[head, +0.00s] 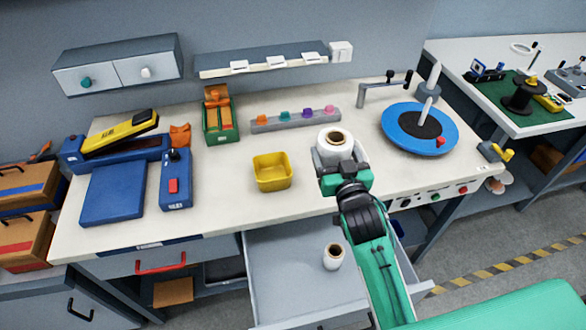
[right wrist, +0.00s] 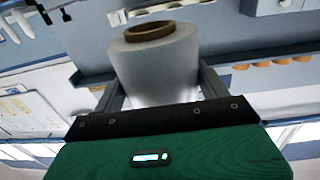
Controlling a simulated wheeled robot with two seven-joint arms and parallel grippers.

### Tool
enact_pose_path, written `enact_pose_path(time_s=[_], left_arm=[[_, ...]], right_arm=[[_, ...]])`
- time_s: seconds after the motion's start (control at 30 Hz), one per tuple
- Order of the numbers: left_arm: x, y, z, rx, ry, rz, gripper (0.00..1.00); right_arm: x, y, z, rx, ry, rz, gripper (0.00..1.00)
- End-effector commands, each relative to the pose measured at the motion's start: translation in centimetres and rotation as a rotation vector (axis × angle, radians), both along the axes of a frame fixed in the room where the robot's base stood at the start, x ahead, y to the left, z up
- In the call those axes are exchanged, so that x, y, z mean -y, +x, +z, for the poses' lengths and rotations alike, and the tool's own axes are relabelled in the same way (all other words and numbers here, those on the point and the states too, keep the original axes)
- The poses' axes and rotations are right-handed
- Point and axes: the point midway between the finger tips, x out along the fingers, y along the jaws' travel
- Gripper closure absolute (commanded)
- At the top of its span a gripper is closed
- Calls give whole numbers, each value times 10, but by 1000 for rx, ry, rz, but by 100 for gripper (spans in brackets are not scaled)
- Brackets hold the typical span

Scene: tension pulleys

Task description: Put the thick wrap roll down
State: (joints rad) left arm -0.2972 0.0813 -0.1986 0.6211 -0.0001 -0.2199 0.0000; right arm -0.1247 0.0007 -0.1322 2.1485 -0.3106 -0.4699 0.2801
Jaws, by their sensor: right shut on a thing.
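The thick wrap roll (head: 332,148) is white with a brown core. My right gripper (head: 338,166) is shut on it, with a finger on each side. In the head view the roll shows over the right-middle of the workbench, upright, core end up; I cannot tell whether it touches the bench top. In the right wrist view the roll (right wrist: 155,62) fills the space between the fingers. A thinner white roll (head: 333,257) with a brown core stands in the open drawer (head: 280,285) below. My left gripper is not in view.
A yellow bin (head: 271,171) stands left of the held roll. A blue turntable (head: 393,124) with a post is on the right. A grey rack with colored pieces (head: 295,119) lies behind. Blue devices (head: 113,193) fill the bench's left. Bare bench top (head: 230,205) shows near the front edge.

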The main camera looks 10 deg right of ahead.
Motion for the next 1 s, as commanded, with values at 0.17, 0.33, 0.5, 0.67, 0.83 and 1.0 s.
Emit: enact_pose_path(time_s=[0.17,0.33,0.5,0.67,0.83,1.0], left_arm=[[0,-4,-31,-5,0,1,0],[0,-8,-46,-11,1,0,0],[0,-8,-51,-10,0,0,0],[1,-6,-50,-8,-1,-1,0],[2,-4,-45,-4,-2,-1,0],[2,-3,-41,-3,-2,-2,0]], right_arm=[[-6,50,10,12,-3,14,65],[-12,81,24,9,-9,29,65],[-15,95,34,8,-15,38,65],[-15,98,19,1,-17,40,65],[-15,97,-24,-2,-15,39,65],[-16,98,-69,0,-15,39,65]])
